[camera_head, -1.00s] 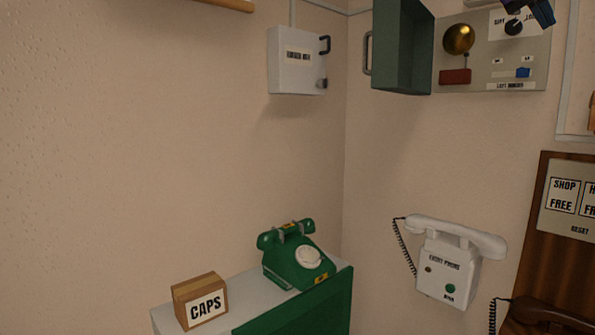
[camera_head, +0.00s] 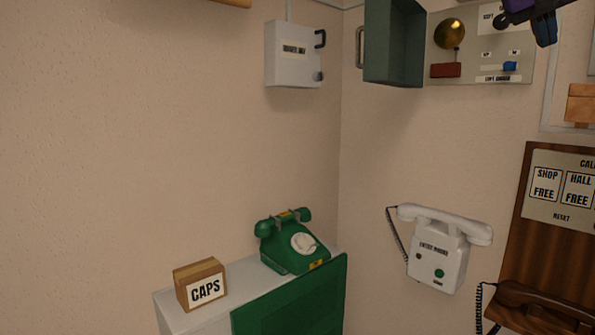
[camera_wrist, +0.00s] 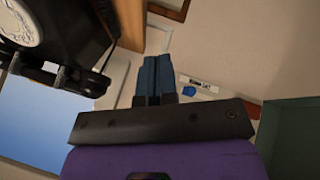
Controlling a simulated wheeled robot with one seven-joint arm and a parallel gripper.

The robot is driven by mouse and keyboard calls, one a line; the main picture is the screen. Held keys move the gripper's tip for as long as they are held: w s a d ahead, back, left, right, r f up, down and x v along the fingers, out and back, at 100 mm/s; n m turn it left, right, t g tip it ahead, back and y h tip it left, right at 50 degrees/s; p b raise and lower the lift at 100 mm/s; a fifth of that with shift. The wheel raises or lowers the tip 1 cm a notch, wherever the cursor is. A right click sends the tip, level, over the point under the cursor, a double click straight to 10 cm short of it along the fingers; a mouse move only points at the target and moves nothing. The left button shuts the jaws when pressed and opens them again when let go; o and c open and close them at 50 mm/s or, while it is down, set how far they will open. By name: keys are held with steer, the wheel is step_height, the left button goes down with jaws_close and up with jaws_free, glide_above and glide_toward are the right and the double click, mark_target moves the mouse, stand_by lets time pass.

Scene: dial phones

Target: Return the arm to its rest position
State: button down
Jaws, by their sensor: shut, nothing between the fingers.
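My gripper (camera_wrist: 153,80) shows in the wrist view with its two blue fingers together and nothing between them. In the head view my gripper (camera_head: 543,28) is at the top right, in front of the right edge of the wall panel (camera_head: 508,42). The panel carries a brass bell (camera_head: 449,33), a red block (camera_head: 445,70) and a blue switch (camera_head: 510,66). The gripper looks apart from these, though the exact gap is hard to tell.
An open green cabinet door (camera_head: 393,45) juts out left of the panel. A white wall phone (camera_head: 440,250) hangs below. A green dial phone (camera_head: 290,243) and a CAPS box (camera_head: 201,285) stand on a cabinet. A black dial phone (camera_wrist: 55,45) is close in the wrist view.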

steer(key=s+a+f+n+t+y, duration=0.1)
steer(key=s+a+f, duration=0.4)
steer(key=f, duration=0.5)
steer(key=s+a+f+n+t+y, duration=0.1)
steer(key=s+a+f+n+y, duration=0.2)
steer(key=s+a+f, duration=0.3)
steer(key=s+a+f+n+t+y, duration=0.1)
steer(key=s+a+f+n+y, duration=0.1)
steer(key=s+a+f, duration=0.3)
steer(key=s+f, duration=0.4)
steer(key=f, duration=0.7)
steer(key=shift+a, duration=0.25)
steer(key=shift+s+f, duration=0.1)
